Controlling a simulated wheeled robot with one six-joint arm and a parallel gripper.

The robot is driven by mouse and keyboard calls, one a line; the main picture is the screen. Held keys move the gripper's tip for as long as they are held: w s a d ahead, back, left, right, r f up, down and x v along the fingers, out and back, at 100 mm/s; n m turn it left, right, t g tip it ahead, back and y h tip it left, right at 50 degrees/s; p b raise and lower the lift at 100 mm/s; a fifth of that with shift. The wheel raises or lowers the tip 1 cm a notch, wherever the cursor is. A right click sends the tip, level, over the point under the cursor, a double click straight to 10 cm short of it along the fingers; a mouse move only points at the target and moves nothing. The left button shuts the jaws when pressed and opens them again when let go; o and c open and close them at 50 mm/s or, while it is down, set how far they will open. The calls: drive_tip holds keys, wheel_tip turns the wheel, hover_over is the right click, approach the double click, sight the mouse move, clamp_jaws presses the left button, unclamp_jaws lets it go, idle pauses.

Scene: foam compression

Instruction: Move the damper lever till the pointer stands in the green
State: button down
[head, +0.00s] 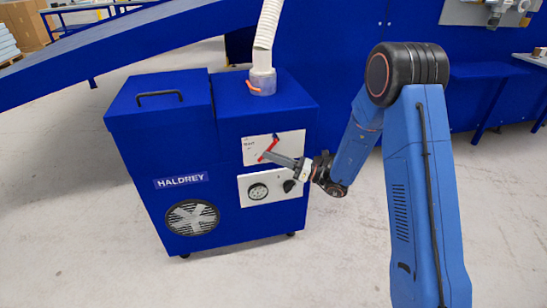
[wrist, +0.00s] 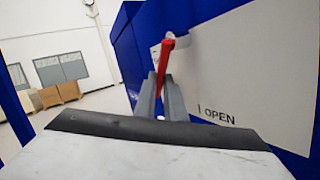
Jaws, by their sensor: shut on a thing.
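The red damper lever (head: 273,143) is on the upper white panel of the blue HALDREY machine. It slants from upper right to lower left in the head view. My gripper (head: 265,154) is shut on its lower end. In the wrist view my grey fingers (wrist: 162,93) stand either side of the red lever (wrist: 166,60), near the panel (wrist: 220,65) with "OPEN" printed on it. A round gauge (head: 258,191) is on the lower white panel. Its pointer and any green band are too small to read.
A black knob (head: 289,185) is right of the gauge, close beside my wrist. A white hose (head: 267,32) rises from a grey collar with an orange-red tab (head: 253,86) on the machine top. A blue sloping beam (head: 120,45) passes behind. The floor in front is clear.

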drive_tip(key=c, duration=1.8)
unclamp_jaws()
drive_tip(key=v, duration=1.7)
drive_tip(key=shift+s+d+f, duration=0.1)
drive_tip(key=shift+d, duration=0.15)
